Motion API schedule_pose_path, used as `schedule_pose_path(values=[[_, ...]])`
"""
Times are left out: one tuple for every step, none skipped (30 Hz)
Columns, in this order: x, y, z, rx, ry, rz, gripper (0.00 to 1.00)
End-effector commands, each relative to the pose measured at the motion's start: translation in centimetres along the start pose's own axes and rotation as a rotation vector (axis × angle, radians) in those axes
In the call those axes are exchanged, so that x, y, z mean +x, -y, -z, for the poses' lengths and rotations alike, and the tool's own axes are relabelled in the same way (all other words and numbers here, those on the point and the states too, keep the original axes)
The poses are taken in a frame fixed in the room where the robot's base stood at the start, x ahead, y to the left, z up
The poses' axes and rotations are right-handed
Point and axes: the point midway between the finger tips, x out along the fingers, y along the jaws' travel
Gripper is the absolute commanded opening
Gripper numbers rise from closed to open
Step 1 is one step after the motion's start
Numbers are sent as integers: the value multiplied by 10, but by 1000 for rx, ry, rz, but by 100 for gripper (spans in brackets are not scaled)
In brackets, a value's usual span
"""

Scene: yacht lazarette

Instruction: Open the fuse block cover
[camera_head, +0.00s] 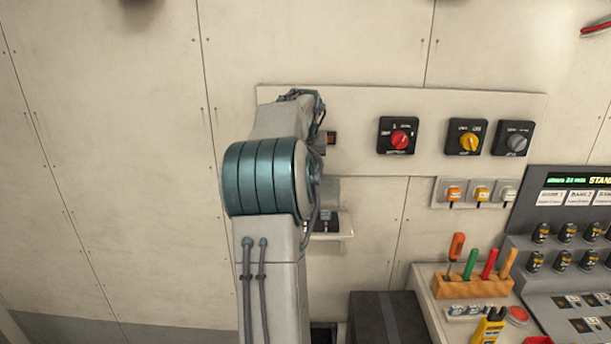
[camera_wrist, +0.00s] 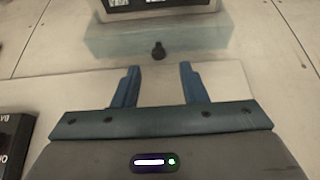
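The fuse block cover (camera_wrist: 115,40) is a clear, pale greenish panel in the upper part of the wrist view. A small dark knob (camera_wrist: 158,50) sits near its edge. The fuse block (camera_wrist: 150,8), with dark labelled parts in a light frame, shows at the top edge beyond it. In the head view part of the cover (camera_head: 331,190) shows beside my arm, above the dark fuse block (camera_head: 326,222); my arm hides the rest. My gripper (camera_wrist: 157,82) is open and empty. The knob lies just beyond the fingertips, roughly midway between them, and the fingers appear apart from it.
A red rotary switch (camera_head: 399,140), a yellow one (camera_head: 468,142) and a grey one (camera_head: 515,140) are on the wall panel. A wooden tool rack (camera_head: 470,287) stands on the bench at lower right, beside a dark box (camera_head: 388,318). The wall at left is bare.

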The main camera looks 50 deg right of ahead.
Motion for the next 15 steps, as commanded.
schedule_pose_path(values=[[-11, 0, -1, -1, -5, 0, 39], [-18, 0, 0, -1, -5, 0, 39], [-27, 0, 0, 0, -5, 0, 39], [-34, -1, -1, 0, -4, 0, 39], [-41, -1, 0, 1, -4, 0, 39], [-49, -1, 0, 1, -4, -1, 39], [-54, 0, 0, 1, -2, -1, 39], [-59, 0, 0, 1, -2, -1, 39], [-66, 0, 0, 1, -2, -1, 39], [-70, 0, 0, 1, -1, -1, 39], [-73, 0, 0, 1, -1, -1, 39], [-77, 0, 0, 1, 0, -1, 39], [-80, 0, 0, 1, 1, -1, 39], [-82, 0, 0, 1, 1, -1, 39], [-84, 0, 0, 1, 1, -1, 39]])
